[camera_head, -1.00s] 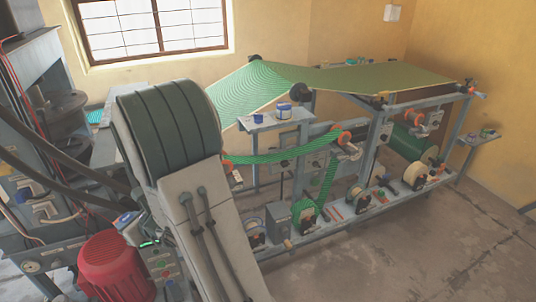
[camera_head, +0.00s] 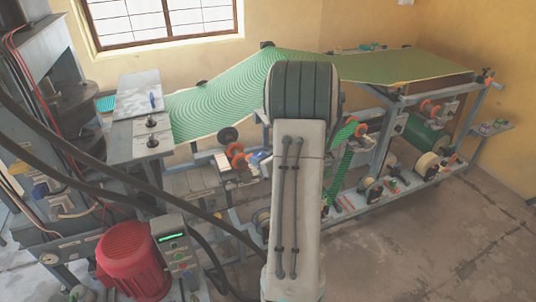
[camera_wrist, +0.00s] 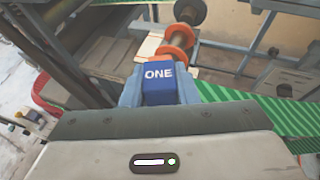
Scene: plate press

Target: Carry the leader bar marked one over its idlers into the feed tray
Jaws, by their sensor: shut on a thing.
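In the wrist view my gripper (camera_wrist: 158,95) is shut on the blue block marked ONE (camera_wrist: 159,74), the leader bar's labelled part. A green striped web (camera_wrist: 265,112) runs off to the right behind my gripper. An orange-collared idler (camera_wrist: 176,50) stands just beyond the block. In the head view a small patch of blue near the orange-collared roller (camera_head: 235,156) shows left of my arm, which hides most of my gripper. A grey plate with two dark knobs (camera_head: 138,142) lies to the left; I cannot tell if it is the feed tray.
A wide green patterned sheet (camera_head: 395,67) spans the frame top. Orange-collared rollers (camera_head: 361,130) and cream reels (camera_head: 427,165) stand at right. A red motor (camera_head: 133,262) and control box (camera_head: 178,255) stand at front left. Concrete floor (camera_head: 430,250) is clear at right.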

